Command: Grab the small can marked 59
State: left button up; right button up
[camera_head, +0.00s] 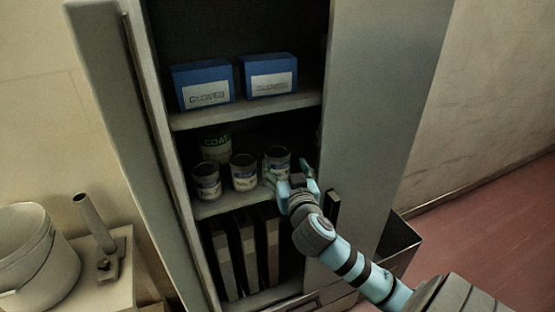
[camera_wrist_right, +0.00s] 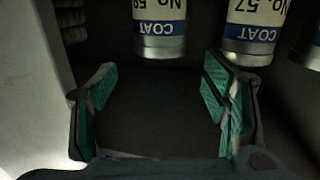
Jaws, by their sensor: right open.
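The small can marked 59 (camera_head: 278,158) is the rightmost of three small cans on the middle cabinet shelf. In the right wrist view, which is upside down, its label reads No. 59 (camera_wrist_right: 160,18), partly cut off by the top edge. My right gripper (camera_head: 289,176) is open right in front of this can. In the wrist view the open fingers (camera_wrist_right: 158,85) have nothing between them, and the can stands just beyond the fingertips, roughly centred. My left gripper is not in view.
The can marked No. 57 (camera_wrist_right: 250,30) is the middle one (camera_head: 243,173); another small can (camera_head: 206,182) stands left of it. A larger green COAT can (camera_head: 216,145) is behind. Glove boxes (camera_head: 202,84) sit above, binders (camera_head: 246,250) below. The right cabinet side is close to my gripper.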

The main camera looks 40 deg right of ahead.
aim_at(280, 158)
jog(key=p+x, duration=0.1)
jog(key=x, duration=0.6)
jog(key=shift+a, duration=0.15)
jog(key=shift+w+f, duration=0.1)
jog(key=shift+w, duration=0.05)
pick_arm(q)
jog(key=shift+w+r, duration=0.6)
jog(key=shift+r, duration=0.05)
pick_arm(e)
jog(key=c, duration=1.2)
